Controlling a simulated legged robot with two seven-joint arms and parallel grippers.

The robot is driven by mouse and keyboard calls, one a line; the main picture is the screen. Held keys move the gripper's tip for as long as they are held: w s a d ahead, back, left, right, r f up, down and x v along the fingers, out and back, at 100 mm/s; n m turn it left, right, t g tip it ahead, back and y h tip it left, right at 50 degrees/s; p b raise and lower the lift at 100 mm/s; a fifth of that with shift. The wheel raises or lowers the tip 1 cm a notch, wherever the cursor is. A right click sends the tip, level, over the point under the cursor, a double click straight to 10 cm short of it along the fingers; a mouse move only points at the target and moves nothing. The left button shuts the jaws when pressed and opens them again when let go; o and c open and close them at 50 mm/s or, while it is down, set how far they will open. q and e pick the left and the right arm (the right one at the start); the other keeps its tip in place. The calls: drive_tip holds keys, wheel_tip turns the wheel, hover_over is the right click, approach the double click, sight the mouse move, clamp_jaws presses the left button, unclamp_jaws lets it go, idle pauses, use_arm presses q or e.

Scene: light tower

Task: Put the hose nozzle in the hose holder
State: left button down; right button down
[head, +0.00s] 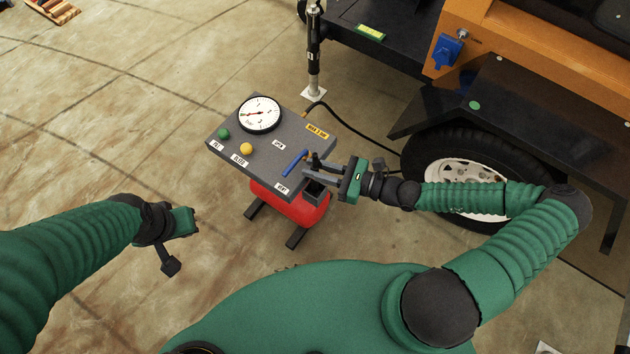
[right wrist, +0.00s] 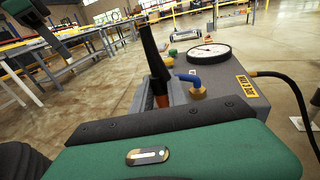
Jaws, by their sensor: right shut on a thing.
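My right gripper (head: 314,171) is shut on the hose nozzle (head: 315,159) beside the right edge of the control panel. In the right wrist view the nozzle (right wrist: 154,58) is a dark tapered piece with a copper-coloured lower part, standing up a little tilted between the grey fingers. The hose holder (head: 315,190) looks like a dark open box at the panel's lower right corner, just below the gripper. Whether the nozzle touches the holder cannot be told. My left gripper (head: 181,239) hangs over bare floor at the left, its finger gap unclear.
The grey panel (head: 228,150) carries a white gauge (head: 260,114), a green button, a yellow knob and a blue lever (head: 294,162). It sits over a red tank (head: 298,208). A black hose (head: 350,133) runs right towards the trailer wheel (head: 463,170).

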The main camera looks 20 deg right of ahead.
wheel_tip(320, 180, down, 5)
drive_tip(key=shift+b, duration=1)
drive_tip(key=shift+f, duration=0.15)
drive_tip(key=shift+a, duration=0.15)
drive_tip(key=c, duration=1.3)
unclamp_jaws()
